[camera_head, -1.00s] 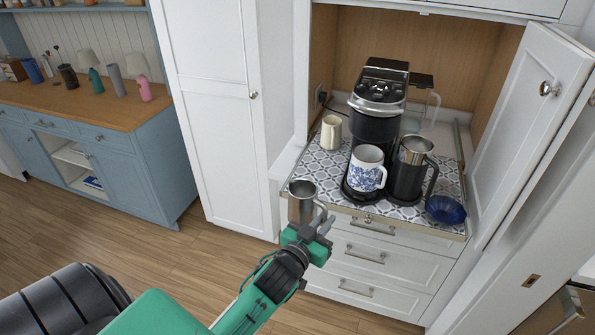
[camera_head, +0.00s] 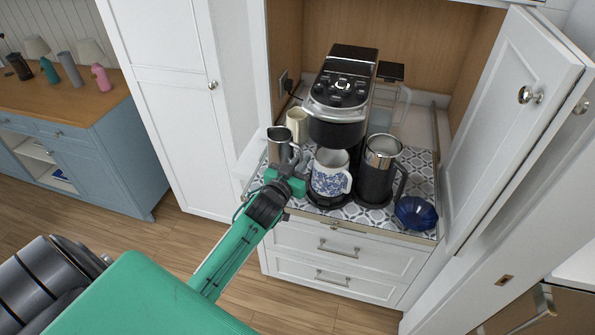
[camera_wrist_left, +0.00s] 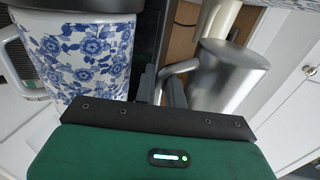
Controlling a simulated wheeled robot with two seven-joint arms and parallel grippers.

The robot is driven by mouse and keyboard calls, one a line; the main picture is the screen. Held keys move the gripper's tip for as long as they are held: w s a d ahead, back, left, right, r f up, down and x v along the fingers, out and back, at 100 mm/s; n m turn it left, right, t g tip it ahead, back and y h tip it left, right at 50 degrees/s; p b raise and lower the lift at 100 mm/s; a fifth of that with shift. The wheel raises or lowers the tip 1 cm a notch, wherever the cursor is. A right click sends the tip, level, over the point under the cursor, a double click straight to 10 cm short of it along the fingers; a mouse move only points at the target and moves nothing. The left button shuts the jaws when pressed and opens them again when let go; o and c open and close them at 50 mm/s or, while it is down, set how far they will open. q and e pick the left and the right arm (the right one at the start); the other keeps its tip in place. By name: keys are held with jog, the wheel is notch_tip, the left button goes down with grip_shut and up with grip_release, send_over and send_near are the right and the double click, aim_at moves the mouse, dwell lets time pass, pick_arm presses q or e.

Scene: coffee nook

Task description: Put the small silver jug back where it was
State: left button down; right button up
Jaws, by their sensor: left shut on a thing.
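The small silver jug (camera_head: 281,146) is at the left front of the patterned tray in the head view, in front of the cream mug. My left gripper (camera_head: 293,167) is shut on the jug's handle. In the left wrist view the jug (camera_wrist_left: 228,75) shows to the right of the fingers (camera_wrist_left: 160,92), with its handle between them. Whether the jug's base touches the tray is hidden by my gripper and arm. My right gripper is not in view.
A blue-flowered white mug (camera_head: 328,175) stands close to the right of my gripper, under the coffee machine (camera_head: 338,100). A dark press pot (camera_head: 376,170) and a blue glass bowl (camera_head: 415,213) are further right. A cream mug (camera_head: 297,122) stands behind the jug. An open cabinet door (camera_head: 510,115) bounds the right.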

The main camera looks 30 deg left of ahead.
pick_arm(q)
jog(key=shift+f, duration=0.45)
notch_tip(320, 180, down, 3)
jog(key=shift+w+f+p, duration=0.1)
jog(key=shift+f+p, duration=0.05)
jog(key=shift+p, duration=0.3)
jog(key=shift+f, duration=0.8)
jog(key=c, duration=1.8)
grip_release()
jog(key=shift+r, duration=0.1)
jog(key=shift+o, duration=0.2)
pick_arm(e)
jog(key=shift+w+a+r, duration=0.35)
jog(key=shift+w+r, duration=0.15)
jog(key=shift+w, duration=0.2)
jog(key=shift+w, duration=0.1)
